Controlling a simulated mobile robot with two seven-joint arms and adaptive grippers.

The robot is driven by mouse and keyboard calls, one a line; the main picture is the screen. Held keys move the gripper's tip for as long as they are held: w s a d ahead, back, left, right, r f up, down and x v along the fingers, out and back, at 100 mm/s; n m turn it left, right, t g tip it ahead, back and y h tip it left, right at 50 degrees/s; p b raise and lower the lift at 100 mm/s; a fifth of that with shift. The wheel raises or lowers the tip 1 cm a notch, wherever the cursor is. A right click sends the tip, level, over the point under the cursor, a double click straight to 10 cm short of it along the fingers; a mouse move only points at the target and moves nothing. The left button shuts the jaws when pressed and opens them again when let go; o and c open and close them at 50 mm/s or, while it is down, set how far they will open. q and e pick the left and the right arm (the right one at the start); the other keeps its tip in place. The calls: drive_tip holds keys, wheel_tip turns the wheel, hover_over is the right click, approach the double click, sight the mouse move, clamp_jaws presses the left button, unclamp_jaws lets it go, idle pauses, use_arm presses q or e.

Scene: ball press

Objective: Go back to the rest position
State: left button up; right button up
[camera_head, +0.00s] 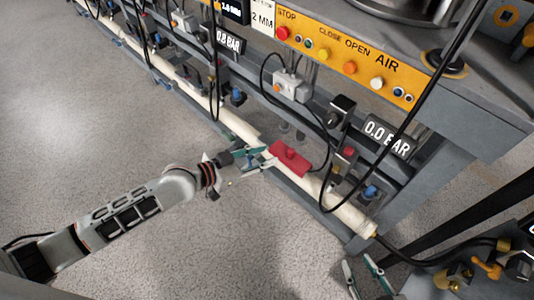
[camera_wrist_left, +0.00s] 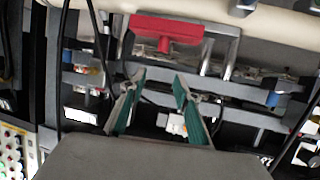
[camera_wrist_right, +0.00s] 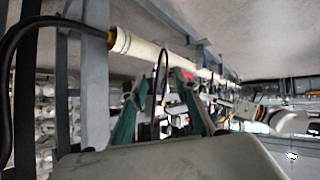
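My left gripper (camera_head: 256,161) is beside the red block (camera_head: 290,158) on the cream pipe of the press. In the left wrist view its two green-lined fingers (camera_wrist_left: 160,95) are apart with nothing between them, and the red block (camera_wrist_left: 166,30) lies beyond their tips. My right gripper (camera_head: 362,275) shows at the bottom of the head view. In the right wrist view its fingers (camera_wrist_right: 168,88) are apart and empty, with the cream pipe (camera_wrist_right: 140,46) beyond them.
The press frame carries an orange button panel (camera_head: 345,60), a pressure display (camera_head: 388,138) and hanging black cables. The cream pipe (camera_head: 235,122) runs along its lower edge. A hose with brass fittings (camera_head: 460,275) is at the lower right. Grey floor at the left is clear.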

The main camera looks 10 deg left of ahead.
drive_tip(key=shift+a+r, duration=0.2)
drive_tip(key=shift+r, duration=0.05)
